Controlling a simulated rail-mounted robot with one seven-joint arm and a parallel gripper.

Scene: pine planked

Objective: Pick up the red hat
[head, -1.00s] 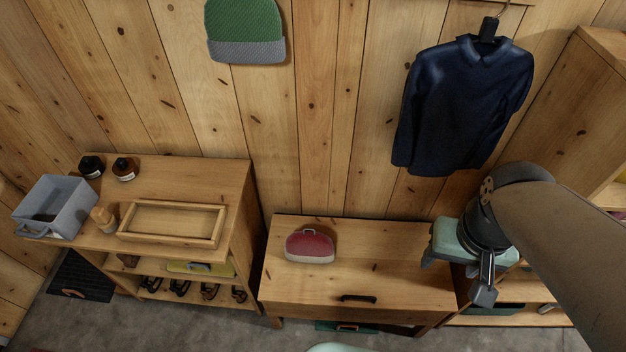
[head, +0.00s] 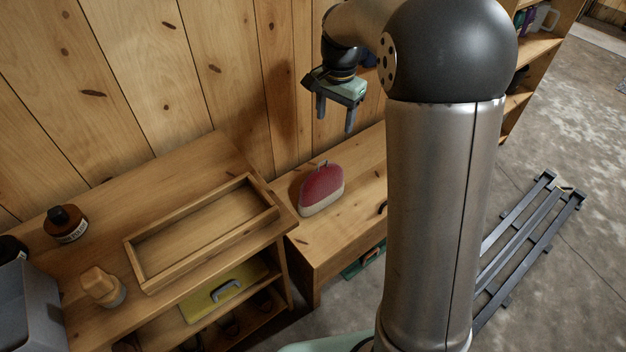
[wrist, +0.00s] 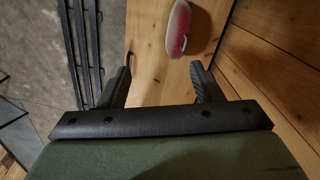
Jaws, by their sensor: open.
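The red hat (head: 322,188) has a pale pink-white band and a small loop on top. It sits on the wooden bench (head: 359,179), near the end beside the shelf unit. My gripper (head: 335,124) is open and empty, above the bench and behind the hat, pointing down. In the wrist view the hat (wrist: 178,30) lies beyond the fingertips, at the top right of centre. My gripper (wrist: 162,82) shows both fingers apart with bare bench between them. Nothing touches the hat.
A wooden shelf unit (head: 108,206) with an empty wooden tray (head: 136,257), bottles (head: 66,223) and a grey bin (head: 30,310) stands left of the bench. The plank wall (head: 215,75) rises close behind. A dark slatted rack (head: 522,240) lies on the floor at right.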

